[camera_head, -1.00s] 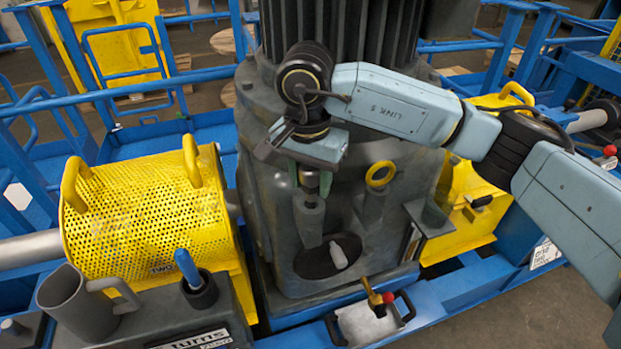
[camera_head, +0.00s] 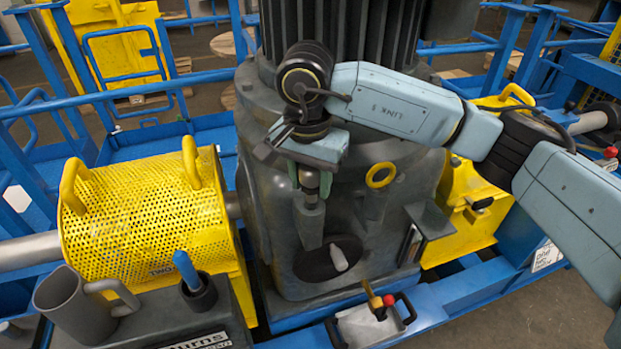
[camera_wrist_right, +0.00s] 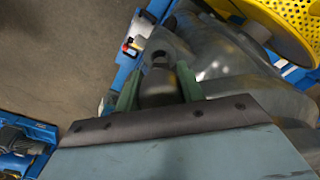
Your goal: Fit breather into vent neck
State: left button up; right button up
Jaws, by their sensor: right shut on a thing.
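My right gripper (camera_head: 309,166) points down in front of the large grey gearbox housing (camera_head: 262,225). It is shut on the breather (camera_head: 309,181), a small dark, roughly cylindrical part. The breather is upright directly above the grey vent neck (camera_head: 310,222), a slanted tube on the housing front. Its lower end is at or very near the neck's mouth; I cannot tell whether it is inside. In the right wrist view the green fingers (camera_wrist_right: 157,92) flank the dark breather (camera_wrist_right: 158,86), with the neck (camera_wrist_right: 165,47) beyond it. My left gripper is not in view.
A yellow ring (camera_head: 380,175) tops a second stub right of the neck. A perforated yellow guard (camera_head: 145,225) stands left. A grey jug (camera_head: 75,305) and a blue-handled tool (camera_head: 187,270) are at front left. A red-knobbed valve (camera_head: 388,300) is low in front.

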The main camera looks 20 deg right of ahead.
aim_at(310, 202)
jog(key=shift+f+b, duration=1.8)
jog(key=shift+f, duration=0.05)
jog(key=o, duration=1.4)
jog(key=shift+c, duration=0.2)
jog(key=r, duration=1.3)
jog(key=shift+s+a+r, duration=0.25)
jog(key=shift+s+a, duration=0.05)
